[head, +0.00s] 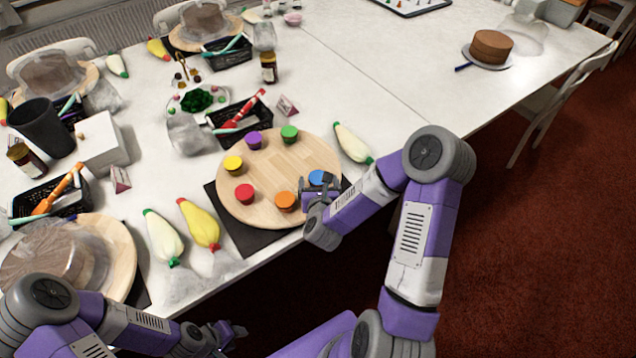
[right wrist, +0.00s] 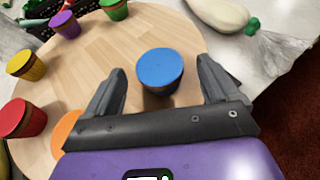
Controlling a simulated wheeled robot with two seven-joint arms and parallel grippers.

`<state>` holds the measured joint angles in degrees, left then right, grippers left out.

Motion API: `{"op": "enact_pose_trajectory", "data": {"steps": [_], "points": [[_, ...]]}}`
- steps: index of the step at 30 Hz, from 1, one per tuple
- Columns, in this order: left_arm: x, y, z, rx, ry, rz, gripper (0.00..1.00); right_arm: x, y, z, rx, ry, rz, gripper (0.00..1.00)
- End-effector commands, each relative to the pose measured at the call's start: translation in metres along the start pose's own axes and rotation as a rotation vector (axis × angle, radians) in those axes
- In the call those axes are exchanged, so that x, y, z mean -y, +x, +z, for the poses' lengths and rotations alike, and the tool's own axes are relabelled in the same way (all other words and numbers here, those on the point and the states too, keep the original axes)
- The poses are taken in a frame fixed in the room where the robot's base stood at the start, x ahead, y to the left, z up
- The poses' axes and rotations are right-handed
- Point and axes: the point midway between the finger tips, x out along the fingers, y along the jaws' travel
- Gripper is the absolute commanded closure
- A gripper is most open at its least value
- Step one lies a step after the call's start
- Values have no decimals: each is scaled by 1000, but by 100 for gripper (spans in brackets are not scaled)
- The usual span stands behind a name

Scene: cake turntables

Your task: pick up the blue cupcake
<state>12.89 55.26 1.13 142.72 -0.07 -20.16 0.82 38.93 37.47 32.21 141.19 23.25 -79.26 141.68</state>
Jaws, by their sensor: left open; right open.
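The blue cupcake (head: 317,177) stands upright on the round wooden turntable (head: 268,172), near its right edge. In the right wrist view the blue cupcake (right wrist: 160,70) lies between the two fingers of my right gripper (right wrist: 160,95), with a gap on each side. My right gripper (head: 318,190) is open and partly covers the cupcake in the head view. My left gripper (head: 232,332) is open and empty at the bottom, in front of the table and far from the cupcake.
Orange (head: 285,200), red (head: 244,193), yellow (head: 233,164), purple (head: 254,140) and green (head: 289,133) cupcakes stand on the same turntable. A piping bag (head: 352,143) lies just right of it. Two more bags lie to its left. A black basket (head: 238,118) stands behind.

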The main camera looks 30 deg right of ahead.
Motion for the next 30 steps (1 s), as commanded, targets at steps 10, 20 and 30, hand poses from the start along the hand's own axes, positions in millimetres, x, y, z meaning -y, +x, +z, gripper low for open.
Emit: {"op": "enact_pose_trajectory", "data": {"steps": [10, 20, 30], "points": [[2, 6, -1, -1, 0, 0, 57, 0, 37, -3, -3, -1, -1, 12], [2, 6, 0, -1, 0, 0, 57, 0, 36, -3, -2, -1, -1, 35], [2, 6, 0, 0, 0, 0, 57, 0, 36, -2, -2, -1, -1, 71]]}}
